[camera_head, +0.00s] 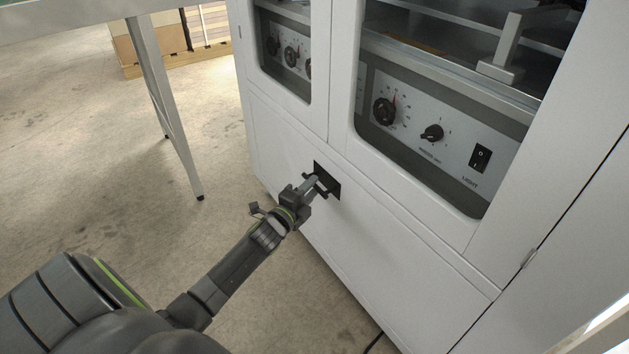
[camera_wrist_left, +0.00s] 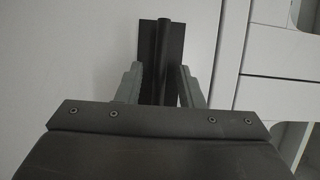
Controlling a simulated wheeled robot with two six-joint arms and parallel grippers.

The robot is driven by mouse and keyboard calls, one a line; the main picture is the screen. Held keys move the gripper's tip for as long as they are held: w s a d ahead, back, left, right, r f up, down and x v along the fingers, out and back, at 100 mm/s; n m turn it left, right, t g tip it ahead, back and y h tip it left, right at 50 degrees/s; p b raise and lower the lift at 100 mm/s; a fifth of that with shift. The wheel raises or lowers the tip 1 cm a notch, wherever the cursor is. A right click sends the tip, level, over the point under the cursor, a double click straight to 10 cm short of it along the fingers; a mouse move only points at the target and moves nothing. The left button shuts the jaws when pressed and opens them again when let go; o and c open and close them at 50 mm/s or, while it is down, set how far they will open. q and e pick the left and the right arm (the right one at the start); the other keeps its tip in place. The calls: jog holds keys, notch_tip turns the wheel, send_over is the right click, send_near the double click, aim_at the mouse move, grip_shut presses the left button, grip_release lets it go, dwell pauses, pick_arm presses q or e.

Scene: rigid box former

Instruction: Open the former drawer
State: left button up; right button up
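The former drawer is the white lower front panel (camera_head: 378,268) of the cabinet, and it looks closed. Its black handle (camera_head: 321,168) sits in a dark recess near the panel's top edge. In the left wrist view the handle (camera_wrist_left: 164,45) is an upright dark bar in front of a dark plate. My left gripper (camera_head: 321,184) is at the handle. Its two fingers (camera_wrist_left: 161,85) are apart, one on each side of the bar, with gaps showing between. Whether the fingertips reach past the bar is hard to tell. My right gripper is in neither view.
Above the drawer are glazed windows with a control panel (camera_head: 440,135) of knobs and a switch. A table leg (camera_head: 165,105) stands to the left, with a wooden pallet (camera_head: 180,62) behind. The concrete floor (camera_head: 90,170) left of the cabinet is clear.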

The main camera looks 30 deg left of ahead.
pick_arm(q)
jog(key=shift+w, duration=1.1)
grip_shut()
